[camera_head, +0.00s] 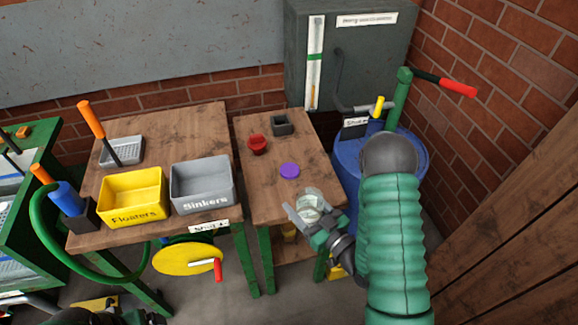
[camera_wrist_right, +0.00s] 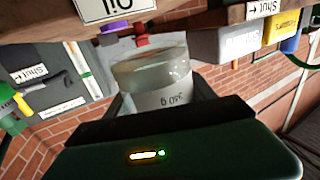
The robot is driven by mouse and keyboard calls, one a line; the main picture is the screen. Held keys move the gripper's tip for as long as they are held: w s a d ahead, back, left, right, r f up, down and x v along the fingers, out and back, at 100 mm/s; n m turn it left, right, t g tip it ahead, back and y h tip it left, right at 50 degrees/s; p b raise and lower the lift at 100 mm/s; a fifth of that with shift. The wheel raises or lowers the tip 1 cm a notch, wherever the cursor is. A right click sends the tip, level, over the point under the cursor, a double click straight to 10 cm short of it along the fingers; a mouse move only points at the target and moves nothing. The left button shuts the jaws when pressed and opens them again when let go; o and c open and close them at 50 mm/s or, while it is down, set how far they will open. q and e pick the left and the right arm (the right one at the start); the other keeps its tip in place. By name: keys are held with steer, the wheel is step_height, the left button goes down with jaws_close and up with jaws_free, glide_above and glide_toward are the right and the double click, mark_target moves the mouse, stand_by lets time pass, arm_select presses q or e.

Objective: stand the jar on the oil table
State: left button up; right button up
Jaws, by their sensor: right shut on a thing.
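A clear glass jar (camera_head: 309,201) with a pale label is in my right gripper (camera_head: 306,216), at the front right corner of the oil table (camera_head: 262,183). My right gripper is shut on its side. The jar (camera_wrist_right: 152,82) fills the middle of the right wrist view, which is upside down, with "350 g" on its label. I cannot tell whether the jar's base touches the table top. The table's "Oil" sign (camera_wrist_right: 115,8) shows at the top of that view. Only a dark sliver, perhaps my left gripper, shows at the bottom left of the head view.
A purple disc (camera_head: 289,170), a red cup (camera_head: 257,144) and a dark square holder (camera_head: 281,125) are on the oil table. Yellow (camera_head: 133,197) and grey (camera_head: 203,185) bins stand on the table to the left. A blue drum (camera_head: 345,160) is close on the right. The oil table's front left is clear.

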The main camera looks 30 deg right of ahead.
mark_target(309, 202)
steer(key=shift+w+d+f+b, duration=0.1)
steer(key=shift+d+f+b, duration=0.05)
steer(key=shift+d+b, duration=0.15)
steer(key=b, duration=0.2)
steer(key=w+b, duration=0.1)
steer(key=b, duration=0.4)
steer(key=shift+w+d+f, duration=0.25)
steer(key=shift+w+d, duration=0.1)
steer(key=shift+w, duration=0.05)
steer(key=shift+w+d+r+b, duration=0.15)
steer(key=shift+w+b, duration=0.1)
steer(key=shift+b, duration=0.15)
steer(key=w+d, duration=0.2)
steer(key=w, duration=0.1)
steer(key=w+d, duration=0.2)
steer(key=w, duration=0.2)
steer(key=w+d+f+b, duration=0.1)
steer(key=w+d, duration=0.2)
steer(key=shift+w, duration=0.35)
step_height(309, 202, down, 4)
steer(key=shift+w+r+b, duration=0.1)
steer(key=shift+r+b, duration=0.1)
steer(key=shift+b, duration=0.4)
steer(key=shift+r, duration=0.1)
steer(key=o, duration=1.7)
steer(key=shift+o, duration=0.2)
